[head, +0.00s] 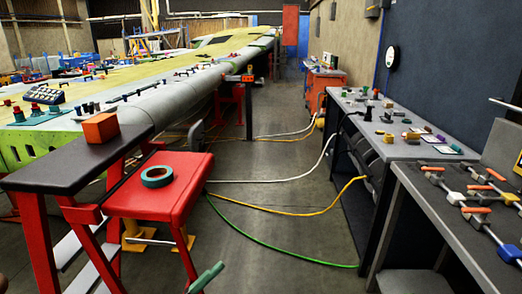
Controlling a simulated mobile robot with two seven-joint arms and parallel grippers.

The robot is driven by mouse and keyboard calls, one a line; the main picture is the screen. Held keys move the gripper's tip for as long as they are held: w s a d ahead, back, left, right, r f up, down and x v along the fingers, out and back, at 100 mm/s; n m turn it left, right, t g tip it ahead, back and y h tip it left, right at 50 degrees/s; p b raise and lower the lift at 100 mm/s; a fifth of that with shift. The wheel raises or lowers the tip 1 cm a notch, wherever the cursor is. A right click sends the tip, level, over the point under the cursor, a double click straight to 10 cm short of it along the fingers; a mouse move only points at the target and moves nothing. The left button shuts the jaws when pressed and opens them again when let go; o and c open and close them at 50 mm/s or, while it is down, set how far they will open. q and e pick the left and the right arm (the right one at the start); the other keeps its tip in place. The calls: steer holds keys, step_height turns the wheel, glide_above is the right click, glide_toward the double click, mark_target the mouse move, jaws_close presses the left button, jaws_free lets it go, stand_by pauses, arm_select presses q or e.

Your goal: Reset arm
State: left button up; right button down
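Neither of my grippers nor my arms can be made out in the head view. A red stand (165,187) with a flat top is at the left front, and a teal tape roll (157,177) lies on it. Beside it, a dark-topped platform with red legs (75,163) carries an orange box (100,127). A green rod-like piece (207,277) shows at the bottom edge; I cannot tell what it belongs to.
A long wing (147,107) on its jig fills the left back. Workbenches (400,148) with small parts and tools (475,190) line the right. The middle floor is open, crossed by white, yellow and green (285,255) hoses. An orange cabinet (323,82) stands farther back.

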arm_select(q)
steer(key=s+a+f+n+t+y, duration=0.3)
steer(key=a+f+n+y, duration=0.2)
steer(key=f+n+y, duration=0.5)
steer(key=s+a+f+n+g+y, duration=0.3)
steer(key=s+a+f+n+g, duration=0.1)
steer(key=s+f, duration=0.6)
steer(key=s+a+f+n+g+y+p, duration=0.1)
steer(key=s+a+f+n+g+y, duration=0.2)
steer(key=s+f, duration=0.7)
steer(key=s+a+n+g, duration=0.1)
steer(key=a+n, duration=0.1)
steer(key=a, duration=0.1)
steer(key=shift+s+f, duration=0.35)
steer(key=shift+s, duration=0.05)
arm_select(e)
steer(key=shift+w+r, duration=0.65)
steer(key=shift+r, duration=0.25)
